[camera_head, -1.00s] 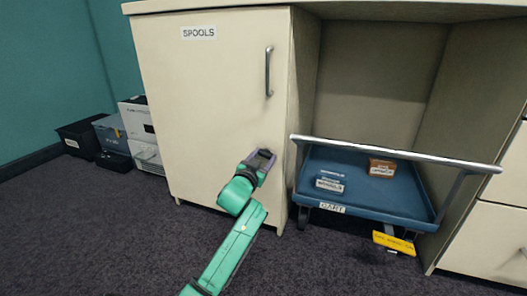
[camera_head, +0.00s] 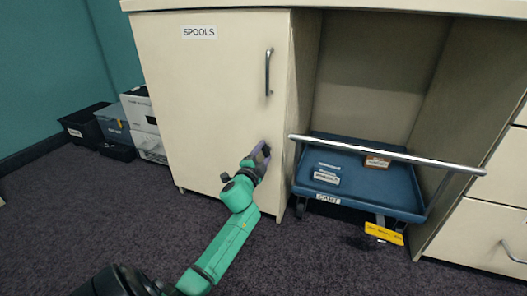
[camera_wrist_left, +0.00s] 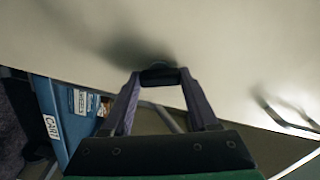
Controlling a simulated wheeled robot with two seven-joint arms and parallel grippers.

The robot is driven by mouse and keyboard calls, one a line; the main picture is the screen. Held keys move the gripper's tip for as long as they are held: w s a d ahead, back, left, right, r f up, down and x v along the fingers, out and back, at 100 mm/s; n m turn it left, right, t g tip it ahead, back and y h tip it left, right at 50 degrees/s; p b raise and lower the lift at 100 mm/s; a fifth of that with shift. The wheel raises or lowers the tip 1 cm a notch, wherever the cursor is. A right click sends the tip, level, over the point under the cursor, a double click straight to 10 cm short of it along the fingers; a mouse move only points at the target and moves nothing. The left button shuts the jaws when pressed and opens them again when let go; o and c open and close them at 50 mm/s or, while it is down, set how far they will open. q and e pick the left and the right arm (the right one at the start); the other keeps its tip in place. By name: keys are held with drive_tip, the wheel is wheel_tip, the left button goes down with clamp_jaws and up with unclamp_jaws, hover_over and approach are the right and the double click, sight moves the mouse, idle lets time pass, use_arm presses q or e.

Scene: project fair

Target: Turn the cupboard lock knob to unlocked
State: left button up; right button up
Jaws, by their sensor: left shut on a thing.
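The cream cupboard door (camera_head: 200,110) labelled SPOOLS is closed, with a vertical metal handle (camera_head: 268,72) near its right edge. My left gripper (camera_head: 263,152) is at the lower right of this door. In the left wrist view, its two fingers close on the small dark lock knob (camera_wrist_left: 159,72) against the door face. My right gripper is out of view.
A blue cart (camera_head: 350,196) with a metal push bar stands in the open bay to the right, close to the gripper. A yellow tag (camera_head: 384,234) hangs at its front. Boxes (camera_head: 140,110) stand left of the cupboard. The carpet in front is mostly clear.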

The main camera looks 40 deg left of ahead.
use_arm(q)
drive_tip(key=m, duration=0.4)
drive_tip(key=shift+m, duration=0.3)
idle(0.5)
drive_tip(key=o, duration=1.4)
